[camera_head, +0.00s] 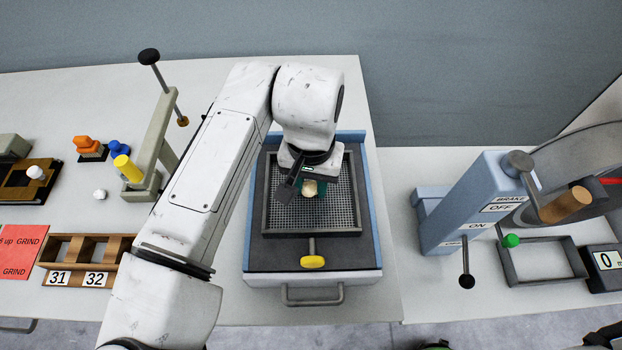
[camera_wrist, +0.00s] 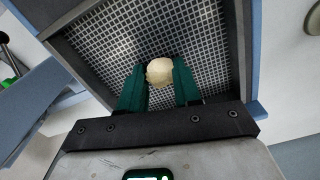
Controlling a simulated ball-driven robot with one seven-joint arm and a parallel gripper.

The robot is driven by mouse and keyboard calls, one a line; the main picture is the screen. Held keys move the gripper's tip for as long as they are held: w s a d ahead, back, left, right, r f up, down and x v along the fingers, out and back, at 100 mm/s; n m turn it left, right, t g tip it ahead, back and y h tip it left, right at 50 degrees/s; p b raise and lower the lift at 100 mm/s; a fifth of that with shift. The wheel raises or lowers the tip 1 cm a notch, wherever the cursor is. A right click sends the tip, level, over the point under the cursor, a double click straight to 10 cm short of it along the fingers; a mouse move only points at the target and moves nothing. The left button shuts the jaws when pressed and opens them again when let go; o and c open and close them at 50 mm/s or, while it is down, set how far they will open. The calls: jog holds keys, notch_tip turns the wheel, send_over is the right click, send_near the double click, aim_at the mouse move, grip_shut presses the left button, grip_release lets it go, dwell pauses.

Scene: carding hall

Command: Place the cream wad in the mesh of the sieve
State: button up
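The cream wad (camera_head: 309,188) is a small, pale, roundish lump. In the wrist view the wad (camera_wrist: 159,72) sits between the tips of my gripper's green fingers, with a finger against each side. My gripper (camera_head: 314,187) points down over the sieve and appears shut on the wad. The sieve (camera_head: 357,200) has a dark square frame around a light wire mesh (camera_head: 335,211). The mesh fills the background behind the wad in the wrist view (camera_wrist: 205,45). I cannot tell whether the wad touches the mesh.
The sieve lies in a blue-sided tray unit with a yellow-knobbed handle (camera_head: 312,262) in front. At right stands a blue brake lever unit (camera_head: 470,205). At left are a lever press (camera_head: 155,150), a small white wad (camera_head: 100,194) and a numbered wooden rack (camera_head: 78,262).

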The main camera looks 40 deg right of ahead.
aim_at(311, 184)
jog(key=o, duration=0.5)
jog(key=shift+c, duration=0.2)
notch_tip(311, 184, up, 12)
jog(key=shift+r+b, duration=0.2)
jog(key=shift+b, duration=0.25)
